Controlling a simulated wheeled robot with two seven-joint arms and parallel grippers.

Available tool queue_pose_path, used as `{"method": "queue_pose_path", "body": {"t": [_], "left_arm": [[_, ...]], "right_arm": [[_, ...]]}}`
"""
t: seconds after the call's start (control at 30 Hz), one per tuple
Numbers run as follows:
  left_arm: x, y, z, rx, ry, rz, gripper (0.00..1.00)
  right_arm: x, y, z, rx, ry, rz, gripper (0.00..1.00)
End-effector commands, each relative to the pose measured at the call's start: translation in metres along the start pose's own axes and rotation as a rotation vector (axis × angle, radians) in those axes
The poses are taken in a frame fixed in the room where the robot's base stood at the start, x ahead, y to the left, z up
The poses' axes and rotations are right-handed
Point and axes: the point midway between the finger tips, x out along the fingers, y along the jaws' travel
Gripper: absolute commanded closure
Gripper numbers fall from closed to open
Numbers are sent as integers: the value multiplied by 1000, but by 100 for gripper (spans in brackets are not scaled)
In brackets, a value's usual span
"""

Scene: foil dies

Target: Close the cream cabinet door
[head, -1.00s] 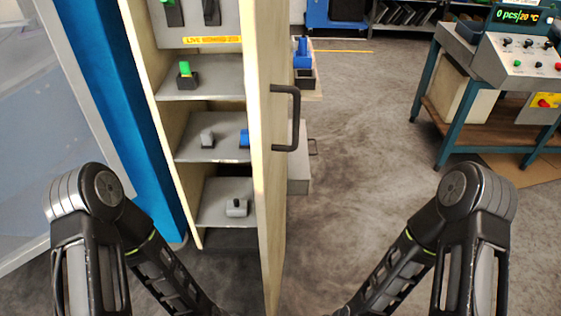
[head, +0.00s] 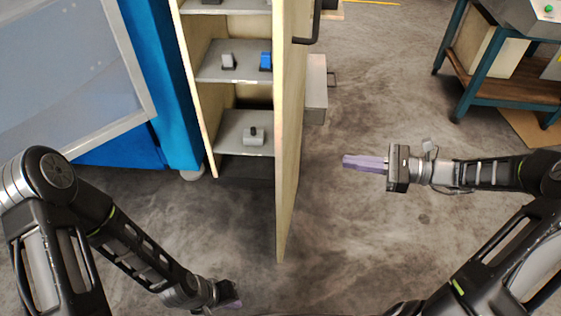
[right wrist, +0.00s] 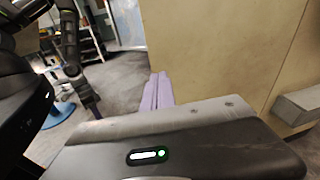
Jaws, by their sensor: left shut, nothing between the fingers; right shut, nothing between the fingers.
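The cream cabinet door (head: 289,150) stands wide open in the head view, seen nearly edge-on. Its dark handle (head: 307,32) is at the top, on the right face. The cabinet's shelves (head: 228,74) show open to the left of the door. My right gripper (head: 346,161) is shut and empty, to the right of the door and apart from it, its lilac fingers pointing left. In the right wrist view the fingers (right wrist: 158,90) show with the door's pale face (right wrist: 220,50) beyond them. My left gripper (head: 233,303) is low in the head view, left of the door's bottom edge, shut and empty.
Small grey and blue parts sit on the shelves. A blue post and a glazed frame (head: 70,70) stand at left. A grey box (head: 316,90) is behind the door at right. A teal workbench (head: 465,60) is at upper right. The floor (head: 350,230) between is clear.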

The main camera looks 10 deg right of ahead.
Motion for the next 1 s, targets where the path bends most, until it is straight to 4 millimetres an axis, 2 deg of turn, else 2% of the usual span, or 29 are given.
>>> {"method": "queue_pose_path", "body": {"t": [0.03, 0.13, 0.6, 0.77, 1.0], "left_arm": [[0, 0, 0, 1, 1, 0, 100], [0, 0, -1, 2, 1, 1, 100], [1, 0, 0, 1, 1, 0, 100], [5, -2, 0, 1, 0, 0, 100], [11, -4, 0, 1, 0, 0, 100]], "right_arm": [[-1, 3, 12, 26, -51, 12, 100], [-2, 9, 25, 63, -106, 39, 100], [2, 11, 25, 77, -107, 48, 100], [13, 12, 26, 77, -106, 51, 100], [44, 14, 29, 76, -106, 54, 100]]}}
